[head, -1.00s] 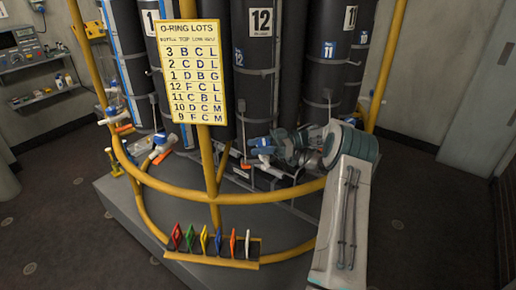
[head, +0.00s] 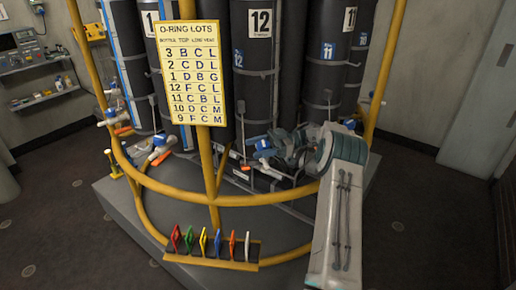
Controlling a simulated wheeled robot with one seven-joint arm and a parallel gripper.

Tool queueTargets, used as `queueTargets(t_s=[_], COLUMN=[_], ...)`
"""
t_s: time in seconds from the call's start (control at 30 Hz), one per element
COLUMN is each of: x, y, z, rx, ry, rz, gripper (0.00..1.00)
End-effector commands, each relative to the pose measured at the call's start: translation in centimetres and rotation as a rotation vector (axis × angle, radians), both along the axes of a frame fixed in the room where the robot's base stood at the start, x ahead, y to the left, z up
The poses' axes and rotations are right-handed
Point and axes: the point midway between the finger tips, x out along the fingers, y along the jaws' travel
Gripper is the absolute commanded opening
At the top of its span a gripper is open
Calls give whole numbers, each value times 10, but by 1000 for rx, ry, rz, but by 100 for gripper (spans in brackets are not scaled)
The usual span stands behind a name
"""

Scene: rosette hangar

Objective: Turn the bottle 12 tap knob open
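Bottle 12 (head: 258,85) is a tall black cylinder with a white "12" label, standing in the rack at the middle. A small blue "12" tag (head: 238,58) shows beside it on the left. My gripper (head: 262,156) is low at the foot of bottle 12, reached in from the right by my grey arm. Small blue, white and orange parts show around it, too small to sort out. The tap knob of bottle 12 cannot be made out clearly there; my gripper and wrist may cover it. I cannot tell whether the fingers are open or touching anything.
A yellow rail (head: 240,199) curves in front of the bottles, with a yellow O-ring chart (head: 190,72) on its post. Several coloured tags (head: 204,240) hang at the front. Bottle 11 (head: 331,80) stands to the right. Other taps (head: 158,150) are at the left.

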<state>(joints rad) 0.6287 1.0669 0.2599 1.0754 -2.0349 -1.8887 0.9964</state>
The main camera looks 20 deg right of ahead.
Motion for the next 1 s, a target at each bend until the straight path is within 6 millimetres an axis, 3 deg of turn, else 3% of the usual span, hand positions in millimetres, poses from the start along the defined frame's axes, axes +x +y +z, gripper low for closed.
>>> queueTargets(t_s=[0.27,0.6,1.0], x=[0,1,1], y=[-7,-54,-75], z=[-2,-2,0], rx=[0,1,0], ry=[1,-2,0], rz=[-2,0,-1], gripper=[61,61,61])
